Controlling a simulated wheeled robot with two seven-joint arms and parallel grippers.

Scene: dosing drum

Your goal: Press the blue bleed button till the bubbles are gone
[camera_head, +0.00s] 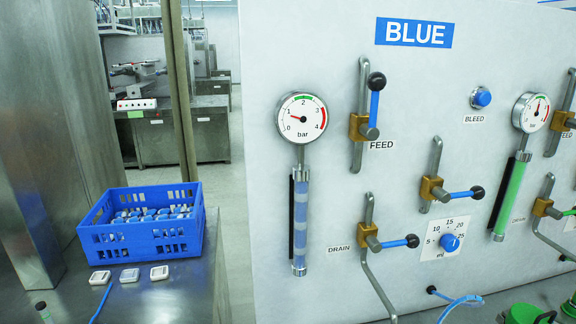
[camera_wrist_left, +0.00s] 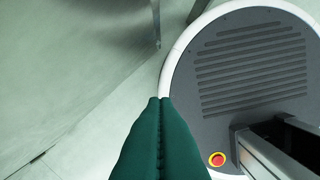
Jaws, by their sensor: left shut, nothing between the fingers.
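The blue bleed button (camera_head: 481,98) sits in a round metal collar on the white panel, above the label BLEED, right of the BLUE sign (camera_head: 414,33). The blue sight tube (camera_head: 300,220) hangs below the round bar gauge (camera_head: 302,118). Its column shows paler and darker blue bands; I cannot tell single bubbles. The gauge needle points near 1, below the green band. My left gripper (camera_wrist_left: 160,100) shows only in the left wrist view, with its dark green fingers shut together and empty, above the floor and away from the panel. My right gripper is in neither view.
A feed valve lever (camera_head: 374,100) stands left of the button; a middle lever (camera_head: 460,195) and a drain lever (camera_head: 395,243) are lower. A blue dial (camera_head: 450,242) sits below. A blue crate (camera_head: 143,230) stands on a metal bench at the left.

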